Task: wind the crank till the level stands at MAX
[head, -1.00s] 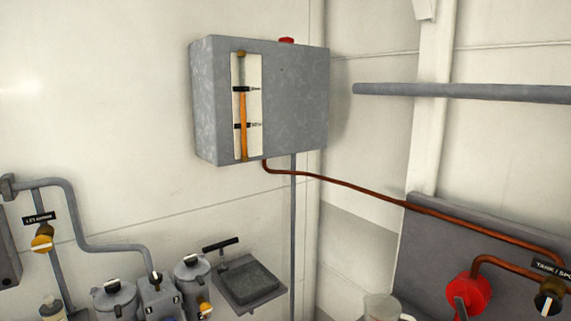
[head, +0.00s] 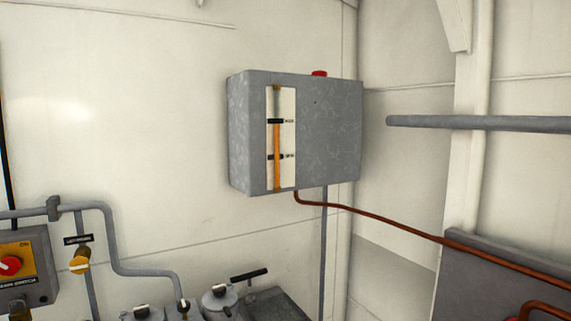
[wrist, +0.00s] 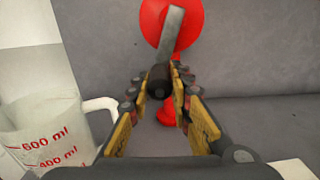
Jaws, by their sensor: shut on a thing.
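The crank is a red hub (wrist: 187,22) with a grey arm and a black knob (wrist: 158,82), on a grey panel in the wrist view. My gripper (wrist: 160,86) is shut on the black knob, one finger on each side. In the head view only a bit of red (head: 528,312) shows at the bottom right edge, and my gripper is out of view. The gauge (head: 287,105) is a pale strip on a grey wall tank (head: 330,140). Its orange column reaches about the upper black mark, above a lower mark; the small lettering is hard to read.
A clear measuring jug (wrist: 45,135) with red markings stands close left of my gripper. A copper pipe (head: 385,222) runs from the tank to the panel. A grey pipe (head: 480,123) crosses the right wall.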

